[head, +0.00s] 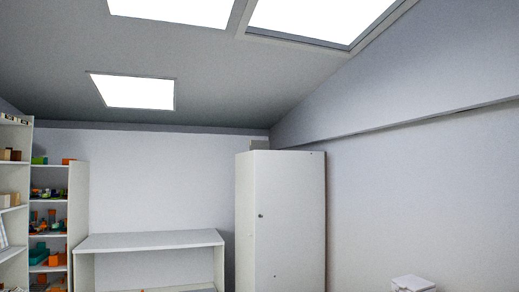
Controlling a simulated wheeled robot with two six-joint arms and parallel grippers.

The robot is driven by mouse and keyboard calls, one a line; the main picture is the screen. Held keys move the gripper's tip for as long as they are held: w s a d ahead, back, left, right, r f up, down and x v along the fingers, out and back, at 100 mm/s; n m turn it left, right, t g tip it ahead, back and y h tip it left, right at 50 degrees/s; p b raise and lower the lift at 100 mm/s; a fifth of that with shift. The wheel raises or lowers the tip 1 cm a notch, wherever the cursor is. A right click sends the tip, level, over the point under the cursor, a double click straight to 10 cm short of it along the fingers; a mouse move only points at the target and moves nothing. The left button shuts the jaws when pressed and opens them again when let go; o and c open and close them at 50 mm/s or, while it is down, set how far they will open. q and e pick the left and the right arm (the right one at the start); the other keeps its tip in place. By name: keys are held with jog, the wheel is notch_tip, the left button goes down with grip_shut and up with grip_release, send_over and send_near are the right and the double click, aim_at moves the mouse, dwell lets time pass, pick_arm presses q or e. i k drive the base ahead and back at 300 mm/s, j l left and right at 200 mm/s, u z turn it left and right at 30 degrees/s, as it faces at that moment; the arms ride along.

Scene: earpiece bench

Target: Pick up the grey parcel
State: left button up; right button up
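I see no grey parcel that I can make out in the head view. Neither of my grippers shows in this view. The view is tilted up toward the ceiling and the upper walls, so the floor and any low surface close to me are out of frame.
A white cabinet (289,220) stands against the back wall. Left of it is a white table or desk (150,241). Shelves (48,167) with small coloured items stand at the left. A white box-like object (413,284) shows at the lower right edge.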

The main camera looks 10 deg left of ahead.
aim_at(254, 144)
jog(key=i+j+u, duration=0.3)
jog(key=i, duration=0.35)
jog(key=i+u, duration=0.35)
jog(key=i, duration=1.95)
jog(key=i+j, duration=0.1)
jog(key=i, duration=0.75)
jog(key=i+j+z, duration=0.15)
jog(key=i, duration=0.7)
